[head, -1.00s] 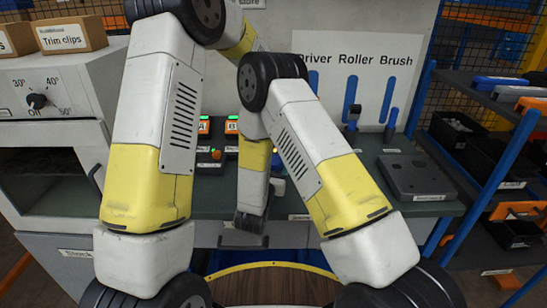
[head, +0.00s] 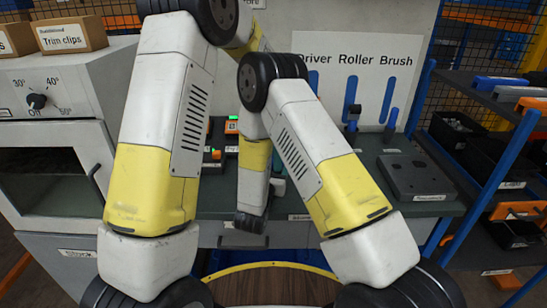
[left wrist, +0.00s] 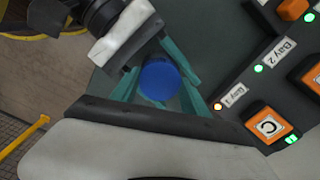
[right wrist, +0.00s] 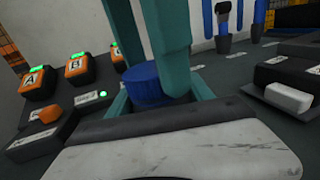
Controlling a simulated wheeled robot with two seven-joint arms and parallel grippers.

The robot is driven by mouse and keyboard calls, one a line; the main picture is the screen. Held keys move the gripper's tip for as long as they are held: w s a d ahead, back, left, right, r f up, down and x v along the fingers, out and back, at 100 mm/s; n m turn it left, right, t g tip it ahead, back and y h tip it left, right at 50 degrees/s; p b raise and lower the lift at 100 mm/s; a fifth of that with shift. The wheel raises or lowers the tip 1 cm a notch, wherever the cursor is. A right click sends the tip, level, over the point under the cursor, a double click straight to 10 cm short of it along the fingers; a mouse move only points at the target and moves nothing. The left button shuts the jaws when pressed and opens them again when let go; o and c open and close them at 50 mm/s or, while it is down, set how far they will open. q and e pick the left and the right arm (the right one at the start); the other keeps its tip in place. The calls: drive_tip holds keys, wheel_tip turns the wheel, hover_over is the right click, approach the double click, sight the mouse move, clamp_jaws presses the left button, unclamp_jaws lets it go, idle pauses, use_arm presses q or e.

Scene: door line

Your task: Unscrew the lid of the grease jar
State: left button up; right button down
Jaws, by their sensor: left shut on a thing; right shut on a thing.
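The grease jar's blue lid (left wrist: 159,80) is seen from above in the left wrist view and from the side in the right wrist view (right wrist: 154,86). My left gripper (left wrist: 163,86) is shut on the lid; in the right wrist view its teal fingers come down from above. My right gripper (right wrist: 162,98) is shut on the jar body, below the lid. The body is mostly hidden by fingers. In the head view my arms hide the jar, and only a little teal shows beside the forearm.
A dark block (head: 414,176) sits on the right of the bench (head: 375,207). A blue shelf rack (head: 489,95) stands at the far right.

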use_arm(q)
drive_tip(key=n, duration=1.1)
drive_tip(key=shift+r+n, duration=0.1)
drive_tip(key=shift+n, duration=0.2)
drive_tip(key=n, duration=0.3)
drive_tip(key=shift+n, duration=0.3)
drive_tip(key=o, duration=1.5)
